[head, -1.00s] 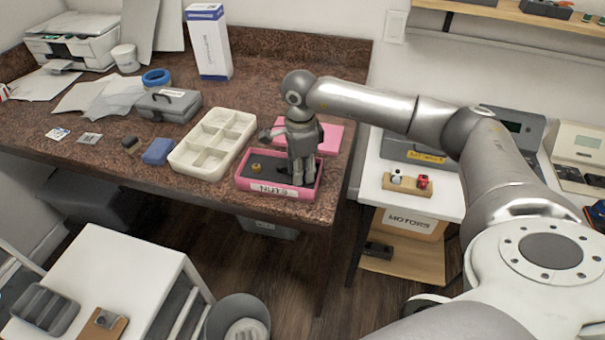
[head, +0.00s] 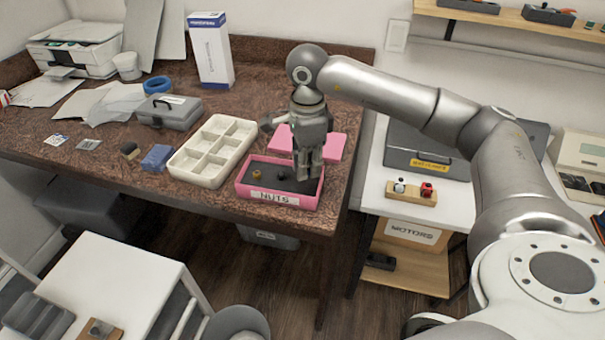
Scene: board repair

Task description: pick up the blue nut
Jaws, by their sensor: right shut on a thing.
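A pink tray labelled NUTS (head: 246,188) stands near the front edge of the brown counter. A brass-coloured nut (head: 256,174) and a dark nut (head: 280,176) lie on its dark floor. My right gripper (head: 304,183) points down over the right part of the tray. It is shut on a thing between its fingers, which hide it. I see no blue nut; the held thing's colour cannot be told. My left gripper is not in view.
A white sectioned tray (head: 198,180) stands left of the pink tray, and a pink lid (head: 331,147) lies behind it. A blue block (head: 157,157) and a grey toolbox (head: 170,112) are further left. The motors table (head: 385,205) is right, across a gap.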

